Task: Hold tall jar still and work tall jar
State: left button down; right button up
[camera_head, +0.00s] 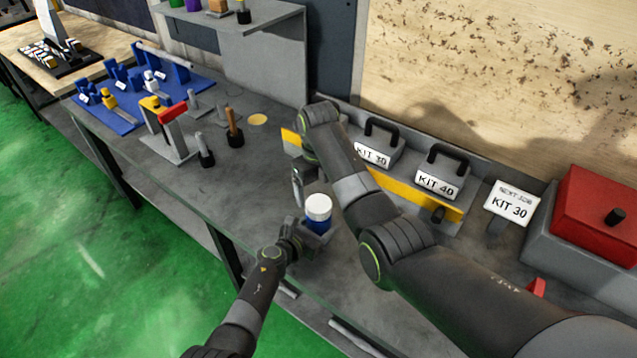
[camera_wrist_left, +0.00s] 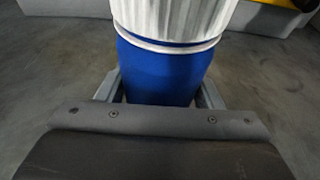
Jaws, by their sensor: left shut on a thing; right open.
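The tall jar (camera_head: 319,222) has a blue body and a white ribbed lid, and stands upright on the grey bench top. In the left wrist view the jar (camera_wrist_left: 160,72) fills the middle, with its lid (camera_wrist_left: 175,18) cut off by the top edge. My left gripper (camera_head: 312,236) is shut on the blue body from the front left, one finger on each side. My right gripper (camera_head: 297,188) is open, above and a little left of the lid, apart from it. Its far finger is partly hidden by its own wrist.
Kit weights marked KIT 30 (camera_head: 372,152) and KIT 40 (camera_head: 439,181) stand behind a yellow strip (camera_head: 415,196). A red box (camera_head: 598,215) is at the right. A post stand with a red top (camera_head: 172,130) and dark-based tools (camera_head: 234,130) are at the left. Bench left of the jar is clear.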

jog(key=n, duration=0.7)
jog(key=shift+r, duration=0.2)
jog(key=n, duration=0.3)
jog(key=shift+r, duration=0.1)
jog(key=n, duration=0.4)
jog(key=shift+r+n, duration=0.15)
jog(key=shift+n, duration=0.25)
jog(key=n, duration=0.4)
jog(key=shift+r+n, duration=0.15)
jog(key=shift+n, duration=0.15)
jog(key=n, duration=0.3)
jog(key=shift+r, duration=0.1)
jog(key=n, duration=0.7)
jog(key=shift+r+n, duration=0.2)
jog(key=shift+n, duration=0.2)
jog(key=n, duration=0.4)
jog(key=shift+r+n, duration=0.15)
jog(key=shift+n, duration=0.15)
jog(key=n, duration=0.6)
jog(key=shift+r, duration=0.2)
jog(key=n, duration=0.6)
jog(key=shift+r, duration=0.15)
jog(key=n, duration=0.6)
jog(key=shift+s+r, duration=0.1)
jog(key=shift+r, duration=0.1)
jog(key=shift+n, duration=0.3)
